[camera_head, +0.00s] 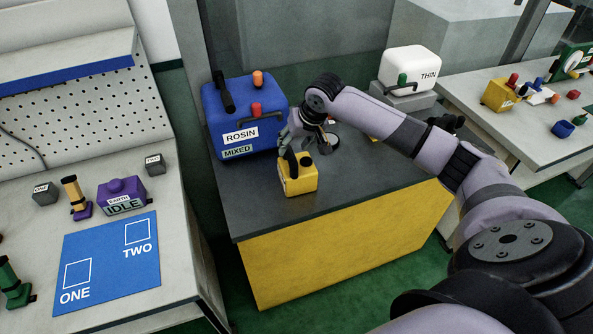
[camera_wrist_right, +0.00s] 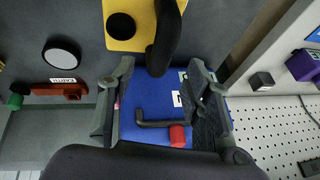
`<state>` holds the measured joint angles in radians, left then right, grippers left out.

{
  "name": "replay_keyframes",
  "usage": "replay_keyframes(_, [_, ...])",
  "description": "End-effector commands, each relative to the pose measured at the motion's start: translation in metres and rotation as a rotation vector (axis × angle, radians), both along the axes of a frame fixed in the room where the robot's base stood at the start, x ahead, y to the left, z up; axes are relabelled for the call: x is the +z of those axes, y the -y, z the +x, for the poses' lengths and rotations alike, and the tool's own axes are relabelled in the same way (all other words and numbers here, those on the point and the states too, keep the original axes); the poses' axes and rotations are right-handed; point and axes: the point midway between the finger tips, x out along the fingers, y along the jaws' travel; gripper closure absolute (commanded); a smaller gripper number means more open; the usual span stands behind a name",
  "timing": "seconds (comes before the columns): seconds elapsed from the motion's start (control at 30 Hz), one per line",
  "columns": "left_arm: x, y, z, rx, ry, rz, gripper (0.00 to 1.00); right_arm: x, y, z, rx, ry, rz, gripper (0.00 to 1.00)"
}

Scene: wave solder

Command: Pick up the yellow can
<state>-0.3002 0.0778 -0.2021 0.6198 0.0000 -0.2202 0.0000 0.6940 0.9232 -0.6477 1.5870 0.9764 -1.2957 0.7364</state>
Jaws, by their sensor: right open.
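The yellow can (camera_head: 298,180) stands upright on the dark top of the yellow-sided bench, in front of the blue ROSIN container. It has a black handle and a dark cap. My right gripper (camera_head: 300,138) is just above and behind the can in the head view, and hides part of its top edge. In the right wrist view, the can (camera_wrist_right: 133,38) is at the top, with its black handle reaching down towards the gap between the open fingers of my right gripper (camera_wrist_right: 161,66). The gripper holds nothing. I cannot tell whether it touches the handle. My left gripper is not in view.
The blue ROSIN container (camera_head: 243,110) stands close behind; it also fills the gap between the fingers in the wrist view (camera_wrist_right: 152,105). A white THIN container (camera_head: 410,66) is further back. A red bar (camera_wrist_right: 62,88) and round disc (camera_wrist_right: 62,57) lie nearby. The bench front is clear.

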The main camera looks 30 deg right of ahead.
Motion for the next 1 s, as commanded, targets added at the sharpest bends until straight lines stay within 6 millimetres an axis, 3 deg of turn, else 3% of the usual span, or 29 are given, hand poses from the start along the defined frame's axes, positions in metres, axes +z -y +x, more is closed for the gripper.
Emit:
replay_keyframes(0.4, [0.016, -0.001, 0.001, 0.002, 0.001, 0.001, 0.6, -0.047, -0.005, 0.014, -0.001, -0.001, 0.001, 0.54])
replay_keyframes(0.67, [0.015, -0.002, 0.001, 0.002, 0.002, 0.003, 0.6, -0.051, -0.005, 0.015, 0.001, 0.0, -0.001, 0.54])
replay_keyframes(1.0, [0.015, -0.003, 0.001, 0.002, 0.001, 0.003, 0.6, -0.05, -0.005, 0.015, 0.0, 0.0, -0.001, 0.76])
